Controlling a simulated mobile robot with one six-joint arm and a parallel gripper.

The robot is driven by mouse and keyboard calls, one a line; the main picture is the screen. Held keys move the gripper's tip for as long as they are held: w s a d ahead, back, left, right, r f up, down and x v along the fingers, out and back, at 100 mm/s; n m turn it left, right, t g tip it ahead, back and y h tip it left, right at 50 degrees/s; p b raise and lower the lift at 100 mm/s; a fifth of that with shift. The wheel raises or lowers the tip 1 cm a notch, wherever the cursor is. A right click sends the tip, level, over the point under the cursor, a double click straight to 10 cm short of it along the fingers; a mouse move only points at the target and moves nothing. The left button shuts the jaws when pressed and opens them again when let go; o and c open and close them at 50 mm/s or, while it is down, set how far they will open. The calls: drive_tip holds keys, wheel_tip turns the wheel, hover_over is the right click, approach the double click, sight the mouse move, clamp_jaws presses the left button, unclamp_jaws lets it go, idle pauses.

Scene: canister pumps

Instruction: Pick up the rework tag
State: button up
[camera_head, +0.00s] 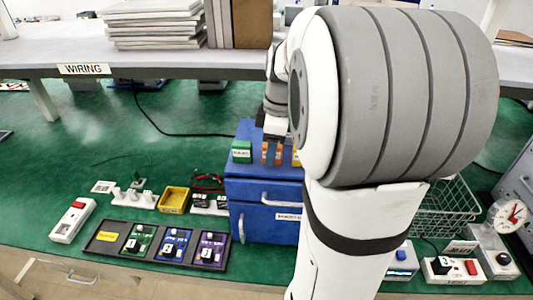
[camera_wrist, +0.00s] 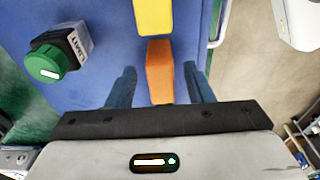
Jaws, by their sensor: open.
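No readable tag name shows. An orange block (camera_wrist: 160,72) lies on the blue cabinet top (camera_wrist: 95,20) in the wrist view, and a yellow block (camera_wrist: 153,16) lies just beyond it, end to end. I cannot tell from lettering which is the rework tag. My gripper (camera_wrist: 160,67) is open, one finger on each side of the orange block, with a gap visible on both sides. In the head view my gripper (camera_head: 272,153) points down at the cabinet top, and my arm hides much of that top.
A green knob (camera_wrist: 43,64) with a white label stands left of the blocks. On the green bench, a dark tray (camera_head: 103,249) with several modules and a yellow bin (camera_head: 173,199) lie left of the blue cabinet (camera_head: 262,190). A wire basket (camera_head: 447,207) stands at the right.

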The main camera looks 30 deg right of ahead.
clamp_jaws()
idle(0.4)
